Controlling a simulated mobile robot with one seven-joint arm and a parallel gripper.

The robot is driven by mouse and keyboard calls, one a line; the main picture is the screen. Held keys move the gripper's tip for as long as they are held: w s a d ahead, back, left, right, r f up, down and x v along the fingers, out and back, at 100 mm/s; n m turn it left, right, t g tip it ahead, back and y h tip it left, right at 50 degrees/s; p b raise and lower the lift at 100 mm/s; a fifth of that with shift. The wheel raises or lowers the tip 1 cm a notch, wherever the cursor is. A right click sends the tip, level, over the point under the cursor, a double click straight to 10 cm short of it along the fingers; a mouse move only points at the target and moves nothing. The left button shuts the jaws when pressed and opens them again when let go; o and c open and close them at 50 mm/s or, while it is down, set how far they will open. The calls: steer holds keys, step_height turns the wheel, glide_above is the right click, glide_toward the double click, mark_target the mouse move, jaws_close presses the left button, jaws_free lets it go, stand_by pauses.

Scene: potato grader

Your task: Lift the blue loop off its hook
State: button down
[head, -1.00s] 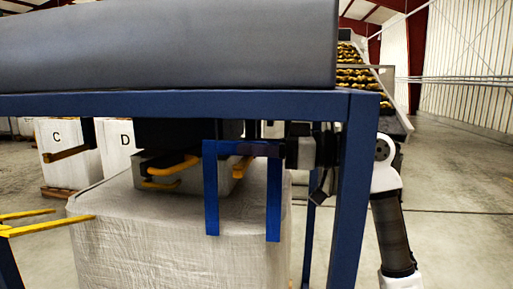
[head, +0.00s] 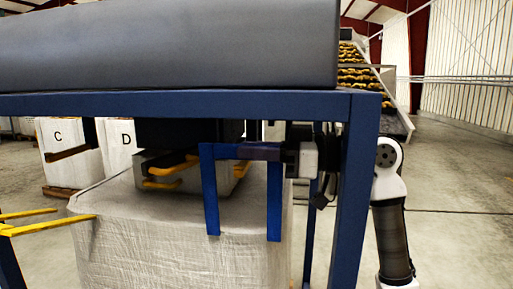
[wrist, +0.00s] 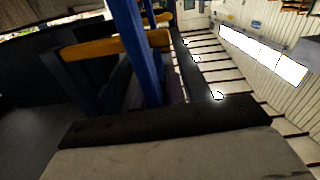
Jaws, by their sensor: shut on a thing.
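The blue loop (head: 210,190) hangs like an upside-down U, its two legs pointing down in front of the white bag. My gripper (head: 260,151) reaches in from the right, and its dark fingers are shut on the right part of the loop's top bar. A yellow hook (head: 241,167) shows behind the loop, between its legs. In the wrist view the blue loop (wrist: 140,50) rises beside a yellow hook arm (wrist: 102,46), with my gripper's dark finger edge (wrist: 165,125) below. I cannot tell whether the loop still touches the hook.
A blue frame beam (head: 180,104) runs above, and a blue post (head: 354,190) stands close to my arm on the right. Another yellow hook (head: 165,170) is on the left. A large white bag (head: 180,250) fills the space below. Yellow forks (head: 40,229) stick in at left.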

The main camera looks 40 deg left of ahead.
steer(key=c, duration=1.4)
jaws_free()
steer(key=shift+c, duration=0.2)
